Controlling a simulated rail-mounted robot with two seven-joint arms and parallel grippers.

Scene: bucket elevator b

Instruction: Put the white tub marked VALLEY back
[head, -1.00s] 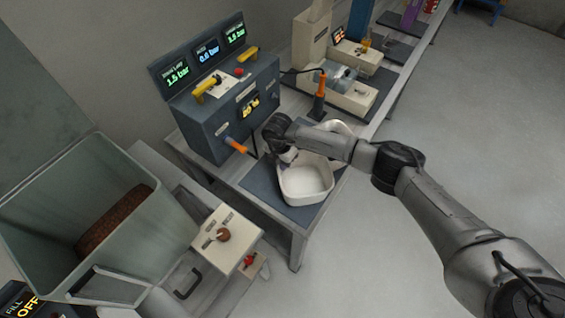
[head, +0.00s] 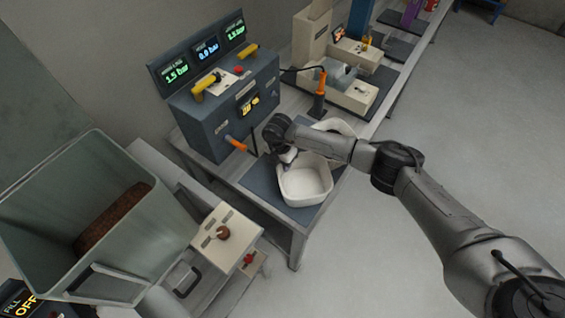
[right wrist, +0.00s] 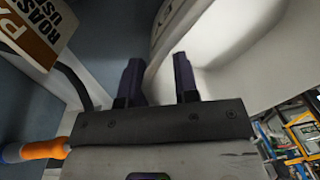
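A white open tub (head: 305,184) stands on the blue mat of the bench; it looks empty. The right wrist view shows a white tub wall (right wrist: 215,35) with the letters "EY"; the rest of the word is cut off. My right gripper (right wrist: 158,78) is at the tub's left rear side, pointing down. Its two dark fingers are parted, with the tub's wall edge appearing between them; I cannot tell whether they touch it. In the head view its wrist hides the fingers. My left gripper is not in view.
A second white container (head: 338,126) stands close behind the tub. A blue-grey control box (head: 222,115) with an orange handle (head: 236,143) is left of them. An orange-topped tool (head: 320,85) stands behind. A large bucket (head: 100,220) holding brown material fills the lower left.

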